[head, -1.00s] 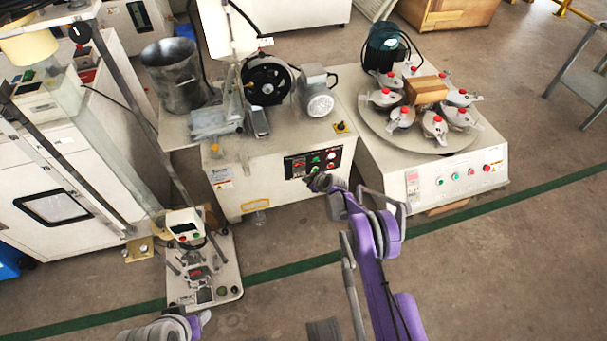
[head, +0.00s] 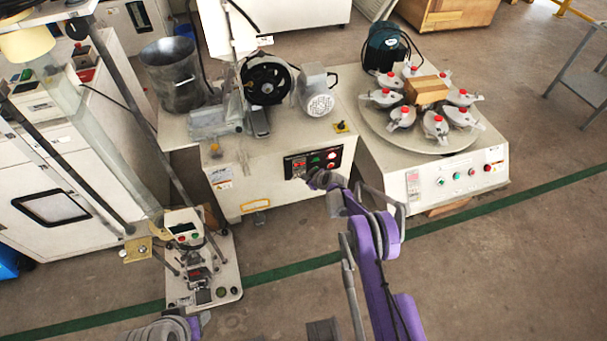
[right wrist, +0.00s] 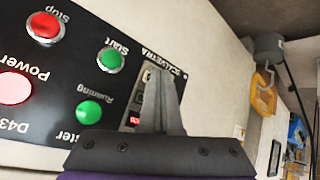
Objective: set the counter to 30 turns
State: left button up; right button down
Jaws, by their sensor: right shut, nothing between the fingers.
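The counter (head: 299,166) is at the left end of the black control panel (head: 330,154) on the middle machine. In the right wrist view, the counter (right wrist: 134,121) shows a small red display, partly covered by my fingers; its digits cannot be read. My right gripper (head: 318,179) is just in front of the panel's lower edge. In the right wrist view its fingers (right wrist: 153,76) are closed together, empty, and overlap the counter; I cannot tell whether they touch it. Of my left arm only a part shows at the bottom left of the head view; its gripper does not show.
Beside the counter are a green start button (right wrist: 110,60), a red stop button (right wrist: 44,27), a green running light (right wrist: 88,112) and a lit red power light (right wrist: 14,88). A turntable machine (head: 415,171) stands to the right. A small device (head: 228,268) stands on the floor at left.

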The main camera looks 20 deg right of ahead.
jog(key=shift+w, duration=0.15)
dwell(0.4)
jog(key=shift+s+p, duration=0.4)
jog(key=shift+s, duration=0.4)
jog(key=shift+s+d+p, duration=0.1)
jog(key=shift+s+p, duration=0.9)
jog(key=shift+s, duration=1.5)
dwell(0.4)
